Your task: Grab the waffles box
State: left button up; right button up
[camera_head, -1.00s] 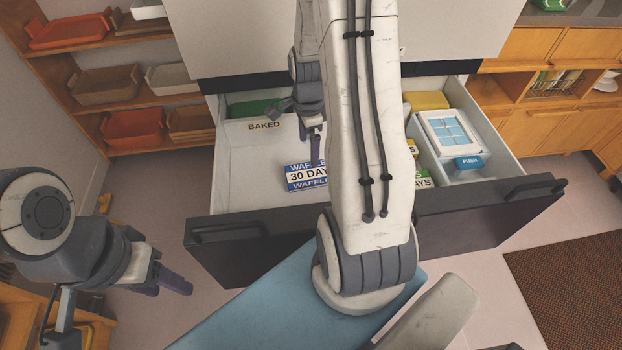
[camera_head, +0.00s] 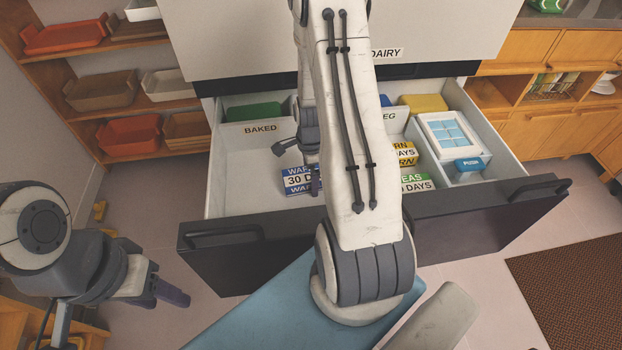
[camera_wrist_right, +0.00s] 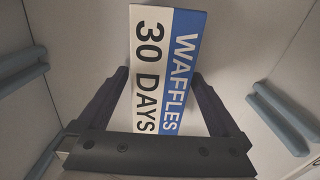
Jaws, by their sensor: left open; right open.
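The waffles box (camera_head: 297,182), blue and white with "30 DAYS" on it, lies in the open drawer's left section. My right gripper (camera_head: 300,163) is over the box, partly hidden by my own arm, which also covers the box's right end. In the right wrist view, the box (camera_wrist_right: 165,60) runs between the two spread fingers of my right gripper (camera_wrist_right: 160,100). The fingers are open on either side of it; contact cannot be told. My left gripper (camera_head: 165,290) is open and empty, outside the drawer at lower left.
The drawer's dark front (camera_head: 240,265) stands nearest me. A divider labelled "BAKED" (camera_head: 260,132) is behind the box. Corn (camera_head: 405,155) and peas (camera_head: 417,183) boxes and a white-framed container (camera_head: 450,135) lie on the right. Bare drawer floor (camera_head: 240,190) is left of the waffles box.

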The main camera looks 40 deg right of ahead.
grip_shut()
jog(key=shift+r, duration=0.1)
